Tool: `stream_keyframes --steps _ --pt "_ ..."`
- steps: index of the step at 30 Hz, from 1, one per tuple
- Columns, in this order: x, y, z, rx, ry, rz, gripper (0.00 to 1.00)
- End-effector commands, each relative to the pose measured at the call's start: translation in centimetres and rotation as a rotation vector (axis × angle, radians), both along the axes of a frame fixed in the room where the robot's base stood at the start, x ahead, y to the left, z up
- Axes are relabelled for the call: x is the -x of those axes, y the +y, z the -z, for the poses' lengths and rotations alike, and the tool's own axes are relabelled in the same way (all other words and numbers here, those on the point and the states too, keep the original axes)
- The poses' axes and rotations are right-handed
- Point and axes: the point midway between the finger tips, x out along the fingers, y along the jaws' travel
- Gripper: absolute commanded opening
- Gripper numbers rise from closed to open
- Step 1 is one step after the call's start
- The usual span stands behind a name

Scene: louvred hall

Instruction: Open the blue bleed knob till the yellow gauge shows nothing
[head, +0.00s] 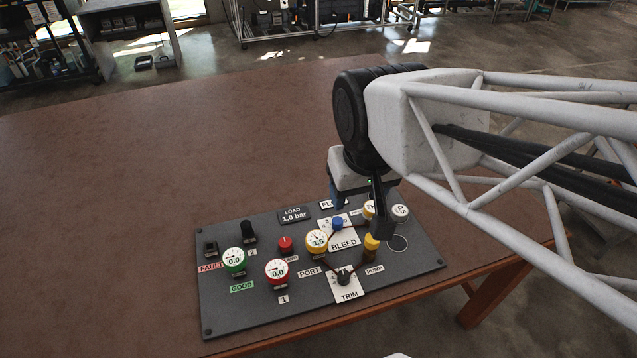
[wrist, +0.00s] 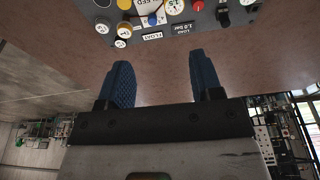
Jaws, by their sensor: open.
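The blue bleed knob (head: 337,223) stands on a white plate marked BLEED on the grey panel. It also shows at the top of the wrist view (wrist: 153,19). A yellow gauge (head: 316,240) is just left of it; its needle and digits are too small to read surely. A second yellow-rimmed gauge (head: 369,209) is right of the knob, partly hidden by my gripper. My gripper (head: 359,214) is open and empty, above the panel's back right part. In the wrist view its blue fingers (wrist: 160,60) are spread, apart from the knob.
The grey panel (head: 225,310) also bears a green gauge (head: 234,258) and a red gauge (head: 277,270), both reading 0.0, a red knob (head: 285,243), a black trim knob (head: 344,277), a yellow-capped pump (head: 371,242) and a grey gauge (head: 399,213). The brown table (head: 150,180) is clear behind and left.

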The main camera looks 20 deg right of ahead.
Motion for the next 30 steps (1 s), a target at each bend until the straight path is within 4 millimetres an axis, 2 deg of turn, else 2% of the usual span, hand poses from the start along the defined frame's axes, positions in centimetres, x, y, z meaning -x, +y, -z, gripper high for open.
stream_keyframes --steps 5,8,14,23,30 --pt "-1.7 -0.2 1.0 -0.009 0.019 0.046 0.60" --pt "-3.4 -0.5 2.0 -0.019 0.033 0.095 0.60" --pt "-7.6 -1.3 5.2 -0.042 0.073 0.222 0.60" --pt "-13.6 -2.9 11.7 -0.071 0.134 0.434 0.60" --pt "-17.4 -4.3 18.1 -0.086 0.179 0.600 0.60"
